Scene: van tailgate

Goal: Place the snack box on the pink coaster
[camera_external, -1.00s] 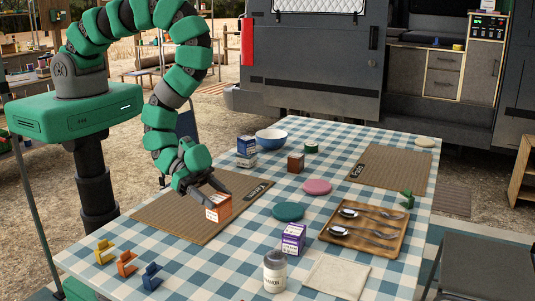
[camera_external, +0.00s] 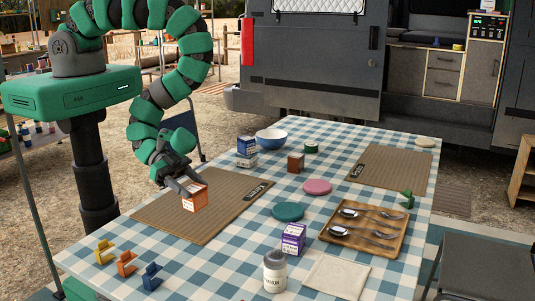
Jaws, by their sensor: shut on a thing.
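My gripper (camera_external: 183,188) is shut on an orange box with a white label (camera_external: 196,199), seemingly the snack box; its print is too small to read. The box is over the left woven mat (camera_external: 180,225), and its exact height above it is hard to tell. The pink coaster (camera_external: 317,187) lies flat and bare on the checked cloth, to the right of my gripper and apart from it.
A brown box (camera_external: 295,162), stacked blue-white boxes (camera_external: 246,150) and a bowl (camera_external: 271,138) stand behind. A purple box (camera_external: 293,238) and wooden tray (camera_external: 330,240) are in front and right.

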